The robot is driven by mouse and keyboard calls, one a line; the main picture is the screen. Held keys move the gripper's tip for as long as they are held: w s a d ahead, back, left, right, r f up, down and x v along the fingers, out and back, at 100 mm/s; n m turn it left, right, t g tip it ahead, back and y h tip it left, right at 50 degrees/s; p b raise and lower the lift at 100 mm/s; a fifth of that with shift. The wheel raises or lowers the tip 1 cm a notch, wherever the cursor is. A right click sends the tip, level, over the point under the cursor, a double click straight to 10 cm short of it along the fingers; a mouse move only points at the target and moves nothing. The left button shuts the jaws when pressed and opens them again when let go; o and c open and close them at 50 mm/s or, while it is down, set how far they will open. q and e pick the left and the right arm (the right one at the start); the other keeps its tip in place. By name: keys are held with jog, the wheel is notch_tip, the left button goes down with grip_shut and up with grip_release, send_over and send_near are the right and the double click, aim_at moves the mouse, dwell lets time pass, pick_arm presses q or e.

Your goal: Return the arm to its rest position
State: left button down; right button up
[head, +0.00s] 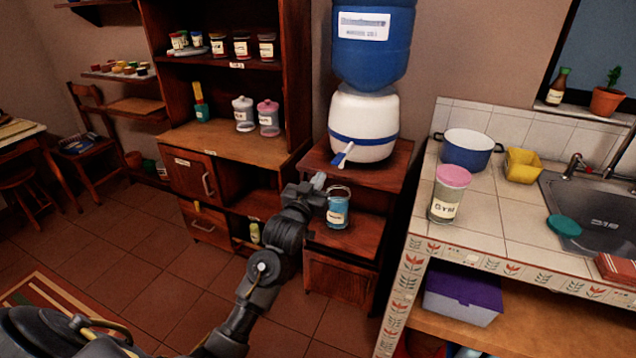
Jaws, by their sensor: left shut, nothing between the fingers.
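My left arm comes in from the lower left and reaches up to the small dark wood stand (345,240). My left gripper (318,182) is at the arm's far end, just left of a blue labelled cup (337,212). Its fingers are small in view; it is shut and empty. The cup stands upright on the stand, below the spigot of the white water dispenser (363,122). Whether the gripper touches the cup, I cannot tell. My right gripper is not in view.
A blue water bottle (372,45) tops the dispenser. Right is a tiled counter (490,215) with a pink-lidded jar (449,195), a blue pot (467,150) and a sink (600,205). Behind is a wooden cabinet (225,140) with jars. The tiled floor (130,255) at left is open.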

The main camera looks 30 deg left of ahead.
pick_arm(q)
jog(key=shift+r, duration=0.1)
dwell(0.5)
notch_tip(320, 180, down, 18)
jog(key=w+d+m+g, duration=0.1)
jog(key=w+g, duration=0.1)
jog(key=g, duration=0.1)
jog(key=s+d+f+m+g+h, duration=0.1)
jog(key=s+f+g, duration=0.35)
jog(key=f, duration=0.85)
jog(key=s+d+f+g, duration=0.1)
jog(key=s+f, duration=0.7)
jog(key=f, duration=0.4)
jog(key=s+d+f+g, duration=0.1)
jog(key=s+f+g, duration=0.1)
jog(key=s+f, duration=0.7)
jog(key=s+f+m+g, duration=0.1)
jog(key=s+f+g, duration=0.35)
jog(key=s, duration=0.85)
jog(key=s+d+f+g, duration=0.1)
jog(key=s+f, duration=0.8)
jog(key=s, duration=0.2)
jog(key=s+f+g, duration=0.1)
jog(key=s+g, duration=0.1)
jog(key=s, duration=1.3)
jog(key=shift+s+f+h, duration=0.3)
jog(key=shift+s, duration=0.05)
jog(key=shift+w, duration=0.1)
